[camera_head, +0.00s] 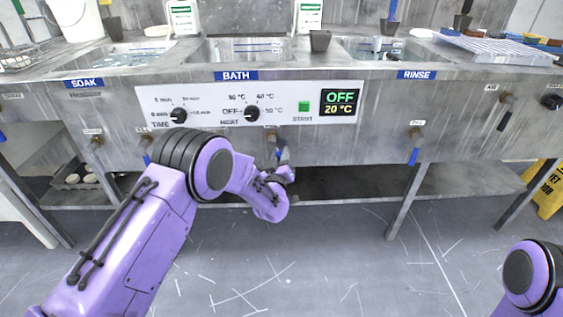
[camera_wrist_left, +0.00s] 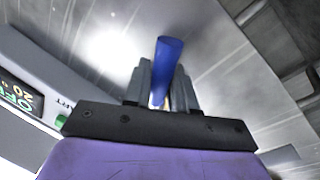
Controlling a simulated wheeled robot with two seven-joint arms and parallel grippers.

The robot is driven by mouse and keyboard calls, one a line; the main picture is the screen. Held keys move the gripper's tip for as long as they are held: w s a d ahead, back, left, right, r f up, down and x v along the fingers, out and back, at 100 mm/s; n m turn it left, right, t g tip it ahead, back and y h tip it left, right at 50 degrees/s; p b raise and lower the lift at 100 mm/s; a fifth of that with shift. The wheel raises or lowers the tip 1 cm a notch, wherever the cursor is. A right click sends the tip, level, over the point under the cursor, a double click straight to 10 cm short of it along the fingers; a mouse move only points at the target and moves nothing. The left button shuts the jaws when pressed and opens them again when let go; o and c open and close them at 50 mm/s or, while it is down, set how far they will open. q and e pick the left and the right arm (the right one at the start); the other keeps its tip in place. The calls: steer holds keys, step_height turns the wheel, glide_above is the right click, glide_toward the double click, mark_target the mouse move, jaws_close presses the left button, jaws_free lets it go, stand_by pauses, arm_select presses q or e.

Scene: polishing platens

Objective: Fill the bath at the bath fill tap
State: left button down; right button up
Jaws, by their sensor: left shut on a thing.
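The bath basin (camera_head: 205,54) is the middle sink, above the blue BATH label (camera_head: 236,76). The bath fill tap (camera_head: 271,134) sticks out of the front panel below the controls, partly hidden by my left arm. My left gripper (camera_head: 283,157) is at this tap, shut on its blue lever. In the left wrist view the blue lever (camera_wrist_left: 169,55) stands between the two dark fingers of the left gripper (camera_wrist_left: 162,88). The display (camera_head: 340,102) reads OFF and 20 °C. My right gripper is out of view; only a right arm link shows at lower right.
The SOAK (camera_head: 84,83) and RINSE (camera_head: 416,75) stations flank the bath. Another blue-handled tap (camera_head: 414,150) hangs under RINSE. A lower shelf (camera_head: 340,184) runs behind the table legs. A yellow floor sign (camera_head: 549,190) stands at right. The grey floor in front is clear.

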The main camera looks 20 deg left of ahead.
arm_select(q)
steer(key=n, duration=0.3)
steer(key=shift+w+d+r+y, duration=0.15)
steer(key=shift+d+r+y, duration=0.15)
steer(key=shift+d, duration=0.1)
steer(key=shift+w+d+r+n+y+b, duration=0.1)
steer(key=shift+d+r+n+y+b, duration=0.2)
steer(key=shift+n, duration=0.65)
steer(key=shift+w+d+r+n+y+b, duration=0.1)
steer(key=shift+d+r+n, duration=0.2)
steer(key=shift+n, duration=0.65)
steer(key=shift+r, duration=0.1)
steer(key=c, duration=1.1)
jaws_free()
steer(key=shift+t, duration=0.3)
steer(key=p+v, duration=0.2)
steer(key=v, duration=0.8)
steer(key=shift+s+d, duration=0.1)
steer(key=shift+s, duration=0.15)
